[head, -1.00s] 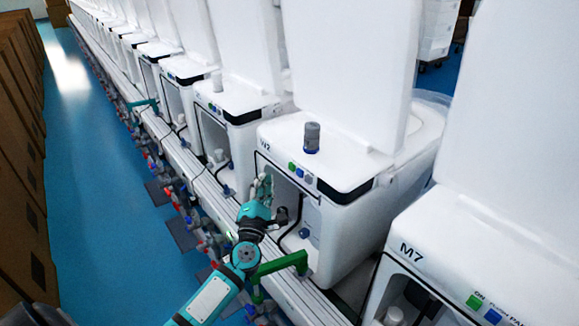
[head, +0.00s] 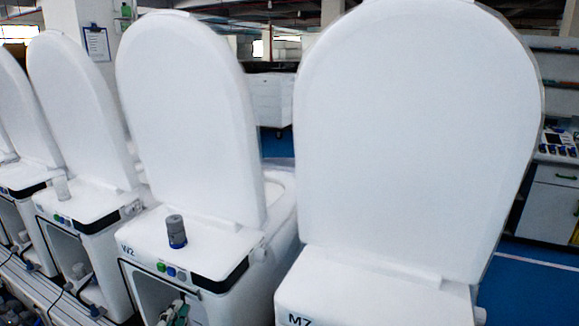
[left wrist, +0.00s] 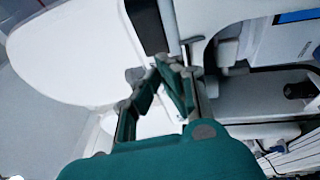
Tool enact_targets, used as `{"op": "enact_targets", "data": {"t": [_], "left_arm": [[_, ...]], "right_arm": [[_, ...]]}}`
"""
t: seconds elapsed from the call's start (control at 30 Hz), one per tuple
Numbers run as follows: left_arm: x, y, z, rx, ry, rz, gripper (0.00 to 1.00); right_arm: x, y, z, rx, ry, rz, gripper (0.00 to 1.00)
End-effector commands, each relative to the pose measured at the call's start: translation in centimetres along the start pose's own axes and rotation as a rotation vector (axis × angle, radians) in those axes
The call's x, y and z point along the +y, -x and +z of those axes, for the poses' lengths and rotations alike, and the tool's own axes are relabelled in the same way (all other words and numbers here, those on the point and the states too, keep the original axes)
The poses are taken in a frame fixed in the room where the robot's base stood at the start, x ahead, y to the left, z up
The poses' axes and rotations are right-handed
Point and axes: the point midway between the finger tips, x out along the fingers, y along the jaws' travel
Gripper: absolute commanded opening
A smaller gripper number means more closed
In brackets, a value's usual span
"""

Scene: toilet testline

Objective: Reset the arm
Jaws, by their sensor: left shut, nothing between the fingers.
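My left gripper (head: 178,308) shows only in part at the bottom edge of the head view, in front of the open front bay of the toilet marked W2. In the left wrist view its teal and grey fingers (left wrist: 155,76) are shut with nothing held. The W2 toilet (head: 205,238) has its white lid raised and a grey and blue cylinder (head: 176,231) standing on its top. My right gripper is not in view.
The M7 toilet (head: 350,295) stands close on the right with its lid up. More toilets (head: 85,200) line up to the left. A grey cabinet (head: 545,210) stands far right, beside blue floor (head: 530,280).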

Motion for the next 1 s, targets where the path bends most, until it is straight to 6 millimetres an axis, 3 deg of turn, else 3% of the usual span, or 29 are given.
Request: {"op": "enact_targets", "data": {"t": [0.03,0.13,0.2,0.3,0.4,0.6,0.93,1.0], "left_arm": [[-1.0,1.5,3.5,-0.114,-0.119,-0.061,0.00],[-3.6,5.3,9.3,-0.349,-0.404,-0.197,0.00],[-5.8,8.6,12.0,-0.499,-0.600,-0.300,0.00],[-8.5,13.5,13.5,-0.677,-0.844,-0.451,0.00],[-10.1,17.3,13.3,-0.798,-1.012,-0.578,0.00],[-11.2,23.1,11.5,-0.955,-1.216,-0.788,0.00],[-10.3,31.0,7.8,-1.129,-1.386,-1.100,0.00],[-11.9,31.0,7.7,-1.142,-1.387,-1.116,0.00]], "right_arm": [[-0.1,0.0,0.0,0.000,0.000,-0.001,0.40],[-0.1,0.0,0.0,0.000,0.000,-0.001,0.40],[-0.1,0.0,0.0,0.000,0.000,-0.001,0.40],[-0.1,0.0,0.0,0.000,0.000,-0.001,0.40],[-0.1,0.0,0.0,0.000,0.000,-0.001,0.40],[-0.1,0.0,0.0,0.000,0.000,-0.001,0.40],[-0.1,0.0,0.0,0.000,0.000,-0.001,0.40],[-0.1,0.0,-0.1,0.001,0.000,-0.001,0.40]]}}
